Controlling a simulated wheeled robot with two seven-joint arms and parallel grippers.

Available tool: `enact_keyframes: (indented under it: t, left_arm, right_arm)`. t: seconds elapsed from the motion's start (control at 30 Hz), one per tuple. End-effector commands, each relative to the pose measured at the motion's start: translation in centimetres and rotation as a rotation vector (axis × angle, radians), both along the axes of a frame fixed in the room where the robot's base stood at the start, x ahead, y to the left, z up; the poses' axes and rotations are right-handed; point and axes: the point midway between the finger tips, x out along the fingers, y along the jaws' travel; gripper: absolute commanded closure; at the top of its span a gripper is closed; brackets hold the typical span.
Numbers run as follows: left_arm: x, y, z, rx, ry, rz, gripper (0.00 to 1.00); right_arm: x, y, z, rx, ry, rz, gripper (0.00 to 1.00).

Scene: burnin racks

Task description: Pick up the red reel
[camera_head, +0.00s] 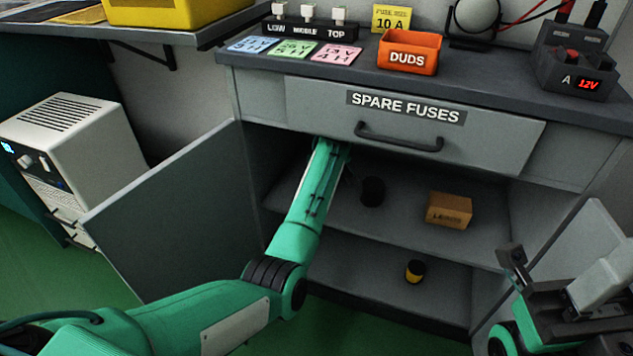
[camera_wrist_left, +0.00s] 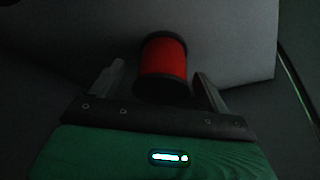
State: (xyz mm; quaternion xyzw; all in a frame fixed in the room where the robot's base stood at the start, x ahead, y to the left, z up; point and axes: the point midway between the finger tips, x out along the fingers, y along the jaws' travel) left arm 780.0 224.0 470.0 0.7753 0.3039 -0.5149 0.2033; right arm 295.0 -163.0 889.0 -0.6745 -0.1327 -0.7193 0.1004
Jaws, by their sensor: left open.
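The red reel (camera_wrist_left: 163,58) stands on a grey surface in the left wrist view, with black flanges and a red middle. My left gripper (camera_wrist_left: 158,70) is open, with one finger on each side of the reel's near part. I cannot tell whether the fingers touch it. In the head view my left arm reaches into the open cabinet under the drawer. Its gripper and the red reel are hidden there. My right gripper (camera_head: 548,275) is at the lower right, outside the cabinet; its jaw opening is unclear.
The upper shelf (camera_head: 400,222) holds a dark reel (camera_head: 372,191) and a cardboard box (camera_head: 449,210). A yellow-and-black reel (camera_head: 414,271) is on the lower shelf. The spare fuses drawer (camera_head: 400,125) is above. An open cabinet door (camera_head: 165,220) stands left of my arm.

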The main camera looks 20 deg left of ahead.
Motion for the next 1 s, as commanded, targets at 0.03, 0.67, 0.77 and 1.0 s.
enact_keyframes:
  t: [0.03, 0.67, 0.77, 1.0]
  left_arm:
    - [-0.03, -0.06, -0.43, 0.0, 0.001, 0.0, 0.21]
    - [-0.06, -0.19, -0.39, 0.001, 0.002, 0.002, 0.7]
    - [-0.02, -0.19, -0.3, 0.001, 0.001, 0.002, 0.76]
    - [-0.02, -0.12, -0.2, 0.002, 0.002, 0.002, 0.76]
  right_arm:
    - [-0.01, 0.14, -0.13, 0.001, -0.007, 0.005, 0.64]
    - [0.0, 0.38, 0.22, 0.001, -0.012, 0.014, 0.64]
    - [0.0, 0.38, 0.22, 0.001, -0.012, 0.014, 0.64]
    - [-0.03, 0.36, 0.36, 0.001, -0.012, 0.014, 0.64]
